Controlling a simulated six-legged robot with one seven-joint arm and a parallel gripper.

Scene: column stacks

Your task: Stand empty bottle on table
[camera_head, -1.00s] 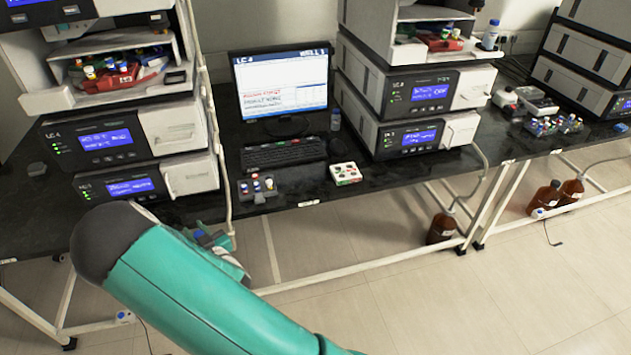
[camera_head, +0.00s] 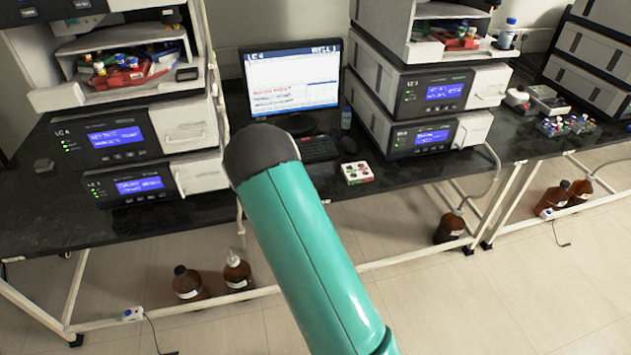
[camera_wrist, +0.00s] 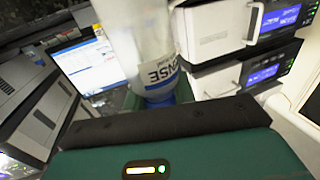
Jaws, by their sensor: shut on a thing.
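A clear bottle (camera_wrist: 145,50) with a white label and blue end shows in the wrist view; its label lettering is partly visible. The blue end (camera_wrist: 162,97) is nearest my gripper (camera_wrist: 158,100), which is shut on the bottle. The fingertips are mostly hidden behind the dark wrist edge. In the head view my teal arm reaches toward the bench and hides the gripper and the held bottle. The black table (camera_head: 75,222) runs under the instruments. Whether the bottle touches it cannot be seen.
Instrument stacks stand left (camera_head: 125,140) and right (camera_head: 437,92) of a monitor (camera_head: 291,80). A white vial tray (camera_head: 356,173) lies near the front edge. Another blue-capped bottle (camera_head: 508,34) stands atop the right stack. Brown bottles (camera_head: 237,272) stand on the floor below.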

